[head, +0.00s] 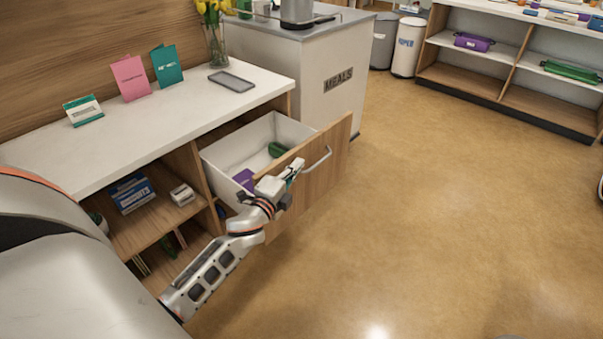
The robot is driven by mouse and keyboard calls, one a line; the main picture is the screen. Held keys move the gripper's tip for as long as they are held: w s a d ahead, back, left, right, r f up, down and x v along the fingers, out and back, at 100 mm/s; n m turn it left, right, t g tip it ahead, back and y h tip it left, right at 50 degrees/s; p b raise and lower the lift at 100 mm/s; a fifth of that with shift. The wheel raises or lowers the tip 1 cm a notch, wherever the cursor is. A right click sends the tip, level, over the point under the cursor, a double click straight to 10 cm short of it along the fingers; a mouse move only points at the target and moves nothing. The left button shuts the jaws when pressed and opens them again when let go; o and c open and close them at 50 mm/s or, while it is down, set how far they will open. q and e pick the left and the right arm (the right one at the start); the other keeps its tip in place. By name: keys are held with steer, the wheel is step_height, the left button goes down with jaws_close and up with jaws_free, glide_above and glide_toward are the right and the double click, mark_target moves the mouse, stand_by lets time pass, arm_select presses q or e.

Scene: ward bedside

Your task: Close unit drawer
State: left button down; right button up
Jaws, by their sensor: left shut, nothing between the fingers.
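The unit drawer (329,173) is pulled open from the bedside unit (185,103), with its wooden front standing out over the floor. A curved metal handle (321,160) is on the outer face of the front. Inside the white drawer box lie a green item (277,149) and a purple item (244,179). My left gripper (296,168) is shut and empty, at the drawer front's near upper part, left of the handle. I cannot tell whether it touches the front. My right gripper is not in view.
The unit's top holds a pink card (130,78), a green card (167,65), a grey tray (231,82) and a flower vase (216,45). Open shelves (150,225) are left of the drawer. A meals cabinet (335,85) stands behind it. The floor to the right is clear.

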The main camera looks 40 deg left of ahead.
arm_select(q)
steer(key=shift+a, duration=0.3)
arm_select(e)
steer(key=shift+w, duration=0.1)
